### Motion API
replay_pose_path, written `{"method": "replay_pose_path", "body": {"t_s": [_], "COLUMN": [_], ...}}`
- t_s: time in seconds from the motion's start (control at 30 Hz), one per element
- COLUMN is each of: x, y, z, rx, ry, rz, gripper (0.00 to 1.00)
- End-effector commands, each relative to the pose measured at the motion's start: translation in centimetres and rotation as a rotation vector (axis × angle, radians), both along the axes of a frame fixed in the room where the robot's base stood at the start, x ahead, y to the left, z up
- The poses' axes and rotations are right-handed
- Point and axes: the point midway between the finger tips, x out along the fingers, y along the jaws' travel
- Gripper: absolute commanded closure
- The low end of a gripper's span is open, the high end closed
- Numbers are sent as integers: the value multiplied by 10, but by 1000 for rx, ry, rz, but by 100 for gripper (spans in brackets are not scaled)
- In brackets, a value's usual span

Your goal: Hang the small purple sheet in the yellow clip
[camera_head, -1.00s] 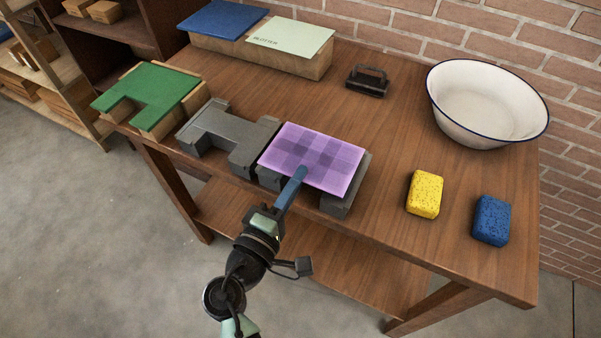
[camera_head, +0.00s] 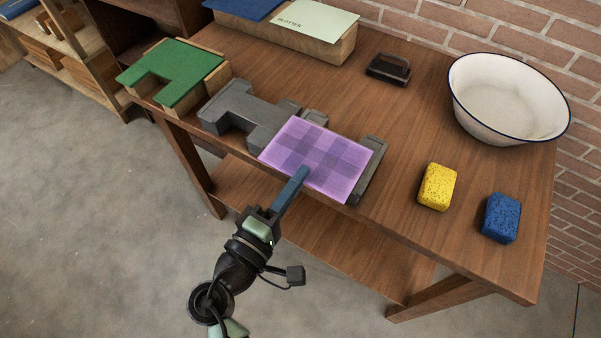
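The small purple sheet (camera_head: 322,158), with a darker checked pattern, is over the near side of the table, above and between grey blocks. Its near edge hangs slightly past the table's front edge. My gripper (camera_head: 301,176) reaches in from the front, and its blue fingers meet the sheet's near edge. They look shut on that edge. The fingertips partly overlap the sheet. The exact gap below the sheet cannot be told. No yellow clip shows in this view.
Grey stepped blocks (camera_head: 240,110) stand left of the sheet, and a grey bar (camera_head: 371,168) is at its right. A green-topped block (camera_head: 180,70), a white bowl (camera_head: 508,98), a yellow sponge (camera_head: 437,187), a blue sponge (camera_head: 501,217) and a dark handled block (camera_head: 388,68) are on the table.

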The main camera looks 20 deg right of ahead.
Motion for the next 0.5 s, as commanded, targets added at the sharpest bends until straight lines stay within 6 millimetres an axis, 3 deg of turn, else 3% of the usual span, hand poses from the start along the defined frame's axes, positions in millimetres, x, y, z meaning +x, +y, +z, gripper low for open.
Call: {"method": "replay_pose_path", "body": {"t_s": [0.5], "x": [-35], "y": [46], "z": [-1], "rx": [1], "ry": [1], "rz": [4], "gripper": [100]}}
